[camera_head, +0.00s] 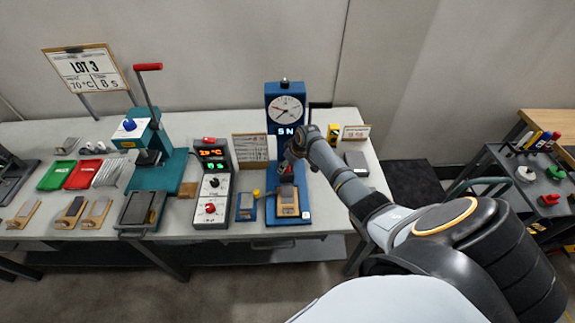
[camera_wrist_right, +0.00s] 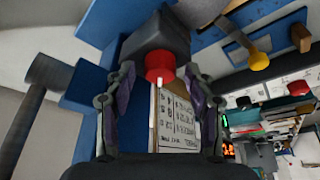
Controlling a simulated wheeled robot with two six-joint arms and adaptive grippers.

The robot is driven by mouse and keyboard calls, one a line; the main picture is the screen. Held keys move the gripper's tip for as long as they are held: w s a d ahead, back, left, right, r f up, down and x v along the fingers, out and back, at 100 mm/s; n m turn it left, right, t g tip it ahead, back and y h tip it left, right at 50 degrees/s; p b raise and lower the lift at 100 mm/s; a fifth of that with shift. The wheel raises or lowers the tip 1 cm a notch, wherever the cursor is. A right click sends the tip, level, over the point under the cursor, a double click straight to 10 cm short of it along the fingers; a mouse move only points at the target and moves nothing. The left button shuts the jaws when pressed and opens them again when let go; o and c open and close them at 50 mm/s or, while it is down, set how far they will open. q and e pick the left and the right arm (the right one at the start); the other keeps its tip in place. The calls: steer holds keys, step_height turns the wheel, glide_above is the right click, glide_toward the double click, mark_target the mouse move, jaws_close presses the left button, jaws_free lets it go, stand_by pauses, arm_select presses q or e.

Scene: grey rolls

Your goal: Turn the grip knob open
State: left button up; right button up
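A blue test stand (camera_head: 272,103) with a round dial and a lit display reading in N stands at the back of the table. In the right wrist view a red knob (camera_wrist_right: 160,65) sticks out from a dark block (camera_wrist_right: 156,36) on the blue stand. My right gripper (camera_wrist_right: 158,77) has its fingers apart, one on each side of the red knob, with gaps visible. It also shows in the head view (camera_head: 288,159), small and partly hidden by my arm in front of the stand. The knob is not clear in the head view. My left gripper is out of view.
A yellow knob (camera_wrist_right: 258,60) is near the stand's base. A dark lever (camera_head: 320,105) sits at the stand's right. A printed card (camera_wrist_right: 176,121) shows behind the fingers. A control box (camera_head: 212,185) stands to the left, and a green press (camera_head: 160,150) is farther left.

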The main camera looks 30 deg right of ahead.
steer(key=v, duration=1.2)
stand_by(0.3)
